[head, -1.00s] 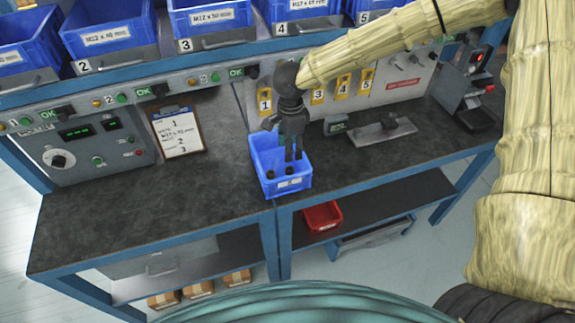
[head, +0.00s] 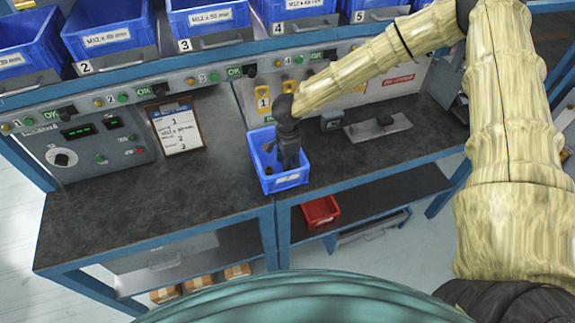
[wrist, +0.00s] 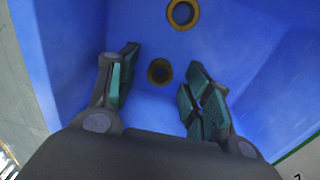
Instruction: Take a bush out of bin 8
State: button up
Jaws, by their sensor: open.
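A blue bin (head: 262,178) stands on the bench top, with a pale label on its front that is too small to read. My gripper (head: 287,167) points down into it, with its fingers inside the bin walls. In the wrist view the two green-padded fingers are apart and nothing is held between them. One bush (wrist: 160,72), a dark ring with a brownish rim, lies on the bin floor in the gap between the fingers, slightly beyond the tips. A second bush (wrist: 183,14) lies farther off, near the top edge. In the head view my gripper hides part of the bin's inside.
Several numbered blue bins (head: 208,18) sit on the shelf above. A clipboard (head: 178,130) and a control box (head: 100,143) are left of the bin. A flat metal plate (head: 380,127) lies to its right. A red bin (head: 320,211) is on the lower shelf. The bench's left front is clear.

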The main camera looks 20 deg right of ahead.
jog(key=shift+a+f, duration=0.1)
jog(key=shift+f, duration=0.05)
grip_shut()
